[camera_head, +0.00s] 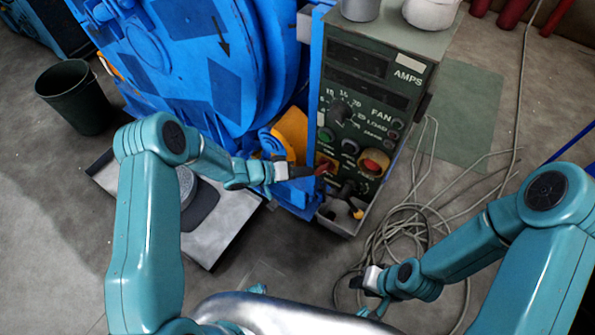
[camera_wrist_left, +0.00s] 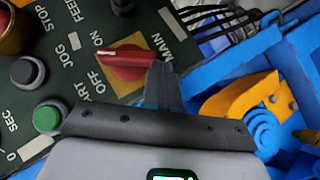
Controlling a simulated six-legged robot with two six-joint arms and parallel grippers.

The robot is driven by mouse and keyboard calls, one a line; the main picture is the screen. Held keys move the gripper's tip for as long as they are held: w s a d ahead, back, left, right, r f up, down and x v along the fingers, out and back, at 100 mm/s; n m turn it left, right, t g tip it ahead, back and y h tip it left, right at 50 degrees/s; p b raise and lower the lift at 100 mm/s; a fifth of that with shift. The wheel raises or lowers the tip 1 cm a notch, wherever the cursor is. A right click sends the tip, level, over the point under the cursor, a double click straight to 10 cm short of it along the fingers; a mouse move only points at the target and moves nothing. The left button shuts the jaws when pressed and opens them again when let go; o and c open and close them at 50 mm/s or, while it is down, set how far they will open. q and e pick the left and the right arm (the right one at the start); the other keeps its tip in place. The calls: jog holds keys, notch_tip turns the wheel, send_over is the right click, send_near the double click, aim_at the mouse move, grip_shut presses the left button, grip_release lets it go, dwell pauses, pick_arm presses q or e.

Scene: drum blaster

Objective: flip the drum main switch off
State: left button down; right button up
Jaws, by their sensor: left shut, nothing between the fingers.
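The main switch is a red knob on the dark green control panel (camera_head: 358,130). In the left wrist view the knob (camera_wrist_left: 128,63) sits between the ON, OFF and MAIN labels, its white mark lying near ON. My left gripper (camera_head: 314,171) reaches the panel's lower left side at the red knob (camera_head: 326,167). It is shut and empty; in the left wrist view its fingertips (camera_wrist_left: 160,82) are right against or just beside the knob's right end. I cannot tell whether they touch. My right gripper (camera_head: 365,288) hangs low, away from the panel; its fingers are too small to read.
A large blue drum machine (camera_head: 190,60) stands left of the panel. Other panel controls include a green button (camera_wrist_left: 47,117) and a red-yellow knob (camera_head: 373,163). Loose cables (camera_head: 410,225) lie on the floor at right. A grey tray (camera_head: 230,226) and dark bin (camera_head: 72,97) are at left.

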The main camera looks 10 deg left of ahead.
pick_arm(q)
jog(key=shift+s+d+f+n+h+b, duration=0.1)
jog(key=shift+d+f+n+h+b, duration=0.3)
jog(key=shift+h+b, duration=0.5)
jog(key=shift+s+d+f+n+h+b, duration=0.15)
jog(key=shift+f+n+h+b, duration=0.35)
jog(key=shift+b, duration=0.7)
pick_arm(e)
jog(key=shift+a+f, duration=0.2)
jog(key=shift+f, duration=2.3)
pick_arm(q)
jog(key=shift+w, duration=0.1)
